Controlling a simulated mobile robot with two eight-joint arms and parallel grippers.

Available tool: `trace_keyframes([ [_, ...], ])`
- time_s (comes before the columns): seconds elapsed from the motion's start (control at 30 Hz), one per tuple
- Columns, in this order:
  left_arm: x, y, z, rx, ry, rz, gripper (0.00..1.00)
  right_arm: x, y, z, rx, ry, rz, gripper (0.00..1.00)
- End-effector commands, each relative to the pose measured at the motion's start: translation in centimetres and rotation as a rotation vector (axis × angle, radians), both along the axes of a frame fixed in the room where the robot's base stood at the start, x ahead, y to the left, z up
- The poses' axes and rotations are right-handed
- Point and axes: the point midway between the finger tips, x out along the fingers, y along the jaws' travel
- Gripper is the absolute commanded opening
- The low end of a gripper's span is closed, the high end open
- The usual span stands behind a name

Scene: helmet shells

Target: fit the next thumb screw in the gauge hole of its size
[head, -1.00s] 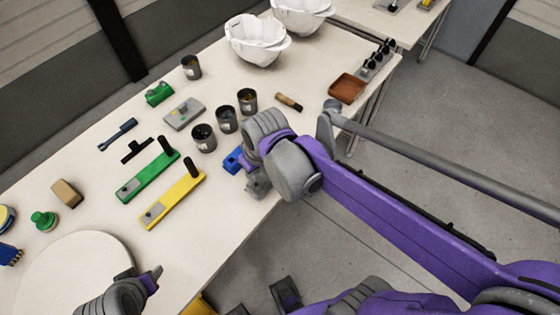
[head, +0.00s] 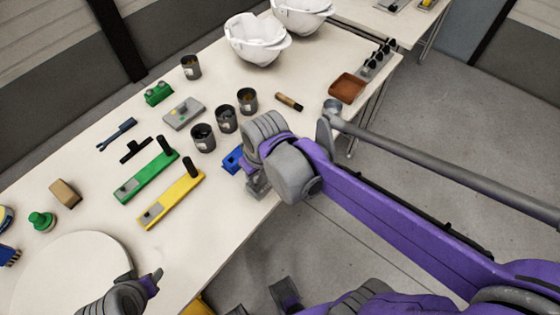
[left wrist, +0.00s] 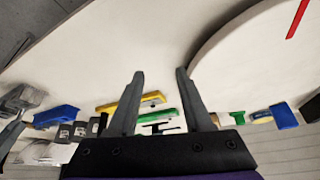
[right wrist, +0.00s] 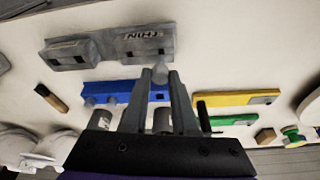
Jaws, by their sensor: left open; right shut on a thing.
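My right gripper (right wrist: 157,78) is shut on a small grey thumb screw (right wrist: 160,72), which shows between the fingertips in the right wrist view. A grey gauge block (right wrist: 108,46), one part labelled THIN, lies just beyond the tips; whether the screw touches it I cannot tell. A blue block (right wrist: 128,86) lies behind the fingers, with grey knobs on its left part and a dark square hole; it also shows in the head view (head: 232,160). The right arm hides the gauge in the head view. My left gripper (left wrist: 160,78) is open and empty above the table.
A yellow bar (head: 176,199) and a green bar (head: 146,177) lie left of the right gripper. Several dark cups (head: 226,119) stand behind it. White helmets (head: 256,40) and a brown tray (head: 347,88) are farther off. A round white board (head: 75,262) lies near the left gripper.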

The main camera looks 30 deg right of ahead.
Motion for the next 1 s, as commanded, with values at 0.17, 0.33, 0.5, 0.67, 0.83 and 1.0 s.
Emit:
trace_keyframes([
  [0.17,0.0,0.0,-0.04,0.0,0.0,0.0,0.5,-0.01,0.0,-0.05,0.0,0.0,0.0,0.0],
  [0.33,-0.04,0.0,-0.23,0.0,0.001,0.0,0.5,-0.02,0.0,-0.35,0.0,0.0,0.0,0.0],
  [0.5,-0.09,0.0,-0.46,0.0,0.002,0.0,0.5,-0.02,0.0,-0.69,0.0,0.0,0.0,0.0],
  [0.67,-0.11,0.0,-0.54,0.0,0.002,0.0,0.5,-0.02,0.01,-0.84,0.0,0.0,0.0,0.0],
  [0.83,-0.1,0.0,-0.51,0.0,0.002,0.0,0.5,-0.03,0.01,-0.81,0.0,0.0,0.0,0.0],
  [1.0,-0.1,0.0,-0.51,0.0,0.002,0.0,0.5,-0.03,0.01,-0.81,0.0,0.0,0.0,0.0],
])
